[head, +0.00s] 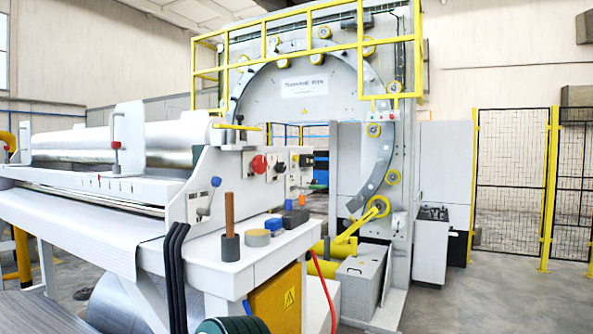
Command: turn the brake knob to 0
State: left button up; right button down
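A control panel on the end of the white machine bench carries a large red knob (258,164), a black knob (280,167) and another dark control (305,160). Their labels are too small to read, so I cannot tell which one is the brake knob or where its pointer stands. Neither of my grippers is in view, and nothing touches the controls.
Below the panel, a white shelf (225,273) holds a wooden-handled tool (230,225), tape rolls (257,238) and small blocks. Black cables hang at its left. A large ring machine (310,88) with yellow rails stands behind. Open floor (510,300) lies at right.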

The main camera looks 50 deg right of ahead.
aim_at(280, 167)
jog(key=z, duration=1.9)
jog(key=i+l+z, duration=0.15)
jog(key=i+z, duration=0.4)
jog(key=z, duration=0.2)
jog(key=i, duration=3.05)
jog(key=i+u, duration=0.2)
jog(key=i, duration=0.45)
jog(key=i+l+u, duration=0.2)
jog(key=i, duration=0.4)
jog(key=u, duration=1.6)
